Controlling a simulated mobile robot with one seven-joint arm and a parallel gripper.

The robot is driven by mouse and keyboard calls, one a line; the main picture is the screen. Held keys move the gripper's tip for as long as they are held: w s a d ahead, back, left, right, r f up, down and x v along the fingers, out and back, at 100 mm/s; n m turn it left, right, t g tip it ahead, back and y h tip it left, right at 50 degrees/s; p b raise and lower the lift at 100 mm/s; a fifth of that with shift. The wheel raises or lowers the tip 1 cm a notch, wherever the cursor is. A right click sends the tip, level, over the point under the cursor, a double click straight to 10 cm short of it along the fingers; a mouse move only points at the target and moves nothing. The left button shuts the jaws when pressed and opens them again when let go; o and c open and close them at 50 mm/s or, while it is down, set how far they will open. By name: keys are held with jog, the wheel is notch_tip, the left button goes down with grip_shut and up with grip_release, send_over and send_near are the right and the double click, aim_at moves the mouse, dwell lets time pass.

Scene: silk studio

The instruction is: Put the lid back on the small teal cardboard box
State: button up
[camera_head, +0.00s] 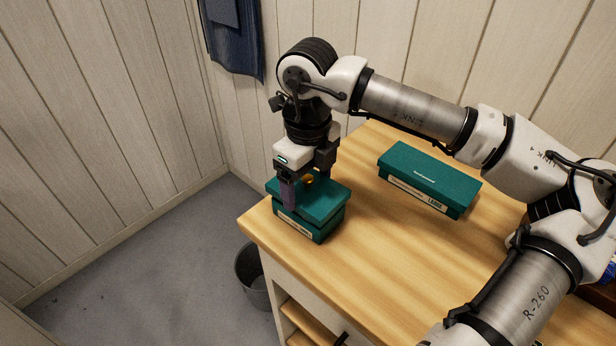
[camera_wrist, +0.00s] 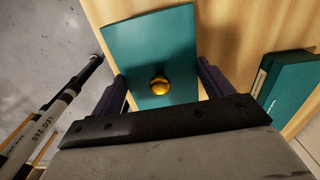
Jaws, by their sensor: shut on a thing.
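The small teal cardboard box (camera_head: 294,227) stands at the table's near left corner, with a pale label on its front. Its teal lid (camera_head: 328,203) is over the box top, slightly overhanging its edges. I cannot tell whether the lid rests on the box or sits just above it. My gripper (camera_head: 307,184) points down and is shut on the lid, with one dark purple finger at each side. In the wrist view, the lid (camera_wrist: 150,45) lies between the fingers of my gripper (camera_wrist: 161,78), with a round brass knob (camera_wrist: 159,85) between them. The lid hides the box there.
A longer teal box (camera_head: 428,178), closed and labelled, lies to the right on the wooden table (camera_head: 375,258). A dark bin (camera_head: 252,275) stands on the floor beside the table. Blue cloth (camera_head: 234,40) hangs on the panelled wall behind. Bare tabletop separates the two boxes.

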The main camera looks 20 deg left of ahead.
jog(key=shift+f+b, duration=1.75)
jog(key=shift+b, duration=0.45)
dwell(1.4)
dwell(0.3)
jog(key=o, duration=0.9)
jog(key=shift+r, duration=0.1)
notch_tip(320, 180, up, 14)
jog(key=shift+f+b, duration=0.15)
jog(key=shift+b, duration=0.2)
jog(key=shift+s, duration=0.1)
